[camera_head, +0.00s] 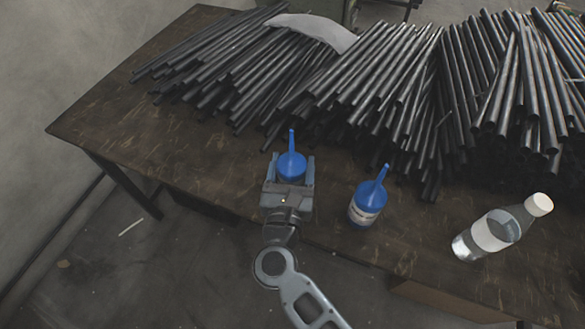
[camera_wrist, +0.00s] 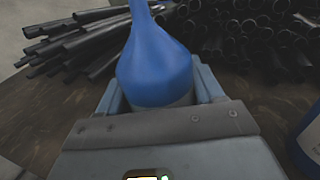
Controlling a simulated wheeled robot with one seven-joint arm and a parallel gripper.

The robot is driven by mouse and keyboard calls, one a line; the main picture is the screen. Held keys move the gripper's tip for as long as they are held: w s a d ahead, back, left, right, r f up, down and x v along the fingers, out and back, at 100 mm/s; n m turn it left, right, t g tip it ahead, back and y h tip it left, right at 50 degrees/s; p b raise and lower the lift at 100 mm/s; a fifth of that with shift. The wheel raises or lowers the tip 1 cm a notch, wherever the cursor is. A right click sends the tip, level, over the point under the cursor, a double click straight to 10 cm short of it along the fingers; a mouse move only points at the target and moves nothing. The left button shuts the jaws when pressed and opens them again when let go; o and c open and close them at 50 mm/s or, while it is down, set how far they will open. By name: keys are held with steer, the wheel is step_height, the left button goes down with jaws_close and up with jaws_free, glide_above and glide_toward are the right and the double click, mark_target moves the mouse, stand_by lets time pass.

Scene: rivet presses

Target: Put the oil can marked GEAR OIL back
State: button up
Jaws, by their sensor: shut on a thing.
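A blue oil can (camera_head: 292,166) with a tall spout stands upright between the jaws of my gripper (camera_head: 290,180), near the table's front edge. My gripper is shut on it. In the wrist view the held can (camera_wrist: 155,65) fills the middle, its lower part hidden behind the gripper body. A second blue oil can (camera_head: 366,203) with a pale label stands to the right, apart from my gripper. Its edge also shows in the wrist view (camera_wrist: 308,140). I cannot read either can's marking. Whether the held can touches the table is hidden.
Piles of dark metal pipes (camera_head: 375,75) cover the back of the wooden table (camera_head: 110,115). A pale cloth (camera_head: 315,28) lies on them. The table's left part is bare.

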steer(key=shift+f, duration=0.3)
steer(key=shift+f, duration=0.15)
steer(key=o, duration=1.2)
steer(key=shift+r, duration=0.2)
steer(key=s, duration=0.4)
steer(key=s+b, duration=0.1)
steer(key=s, duration=0.3)
steer(key=s+a, duration=0.1)
steer(key=s, duration=0.3)
